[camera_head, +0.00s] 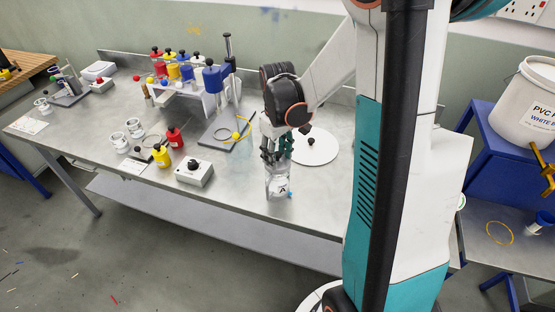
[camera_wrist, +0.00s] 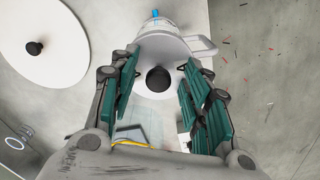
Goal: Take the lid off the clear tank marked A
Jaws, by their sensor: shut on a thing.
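The clear tank (camera_head: 270,182) stands on the metal bench near its front edge, with a white label bearing a dark mark I cannot read for certain. My gripper (camera_head: 275,155) is above it, pointing down. In the wrist view my gripper (camera_wrist: 164,66) has its teal fingers on both sides of a round white lid (camera_wrist: 160,93) with a black knob (camera_wrist: 158,79). The fingers are shut on the lid, seemingly at its sides. The tank also shows beyond the lid in the wrist view, with a blue tip (camera_wrist: 155,13). I cannot tell whether the lid sits on the tank or is raised.
A wide white disc (camera_head: 322,156) with a black knob lies flat on the bench behind the tank.

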